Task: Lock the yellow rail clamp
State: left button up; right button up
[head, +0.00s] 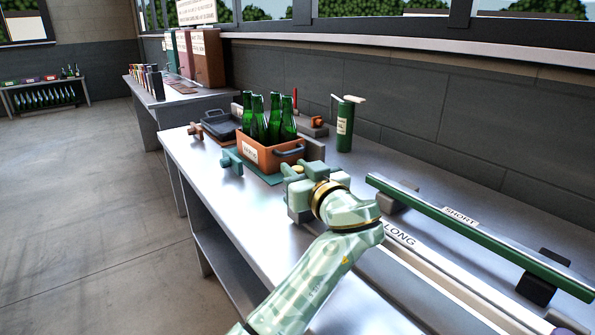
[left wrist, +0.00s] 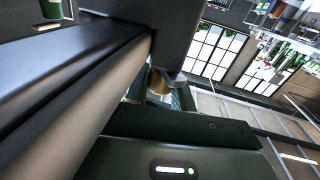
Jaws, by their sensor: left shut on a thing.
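The yellow rail clamp shows only as a small yellow round part (head: 298,168) at the tip of my left gripper, beside the long rail's far end. The rest of the clamp is hidden behind my gripper and wrist. My left gripper (head: 297,178) is low over the bench and shut on this yellow part. In the left wrist view a brass-yellow round piece (left wrist: 158,84) shows at the fingers, partly covered by them. Whether the clamp is locked cannot be seen. My right gripper is out of view.
An orange crate (head: 257,156) of green bottles stands just beyond my left gripper. A teal clamp (head: 232,162) is at the bench's left edge. A green cylinder (head: 345,126) stands near the wall. The long rail (head: 430,265) and green short rail (head: 470,232) run along the right.

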pick_arm(q)
jog(key=o, duration=1)
jog(key=shift+s+d, duration=0.1)
jog(key=shift+s, duration=0.15)
jog(key=shift+p+v, duration=3.05)
jog(key=shift+v, duration=4.85)
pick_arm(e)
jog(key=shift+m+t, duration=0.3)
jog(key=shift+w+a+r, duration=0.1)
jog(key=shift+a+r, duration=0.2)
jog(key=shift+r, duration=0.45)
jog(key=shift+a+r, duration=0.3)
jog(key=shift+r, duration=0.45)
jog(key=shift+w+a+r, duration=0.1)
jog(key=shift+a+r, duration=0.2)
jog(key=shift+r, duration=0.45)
pick_arm(q)
jog(key=shift+f, duration=0.1)
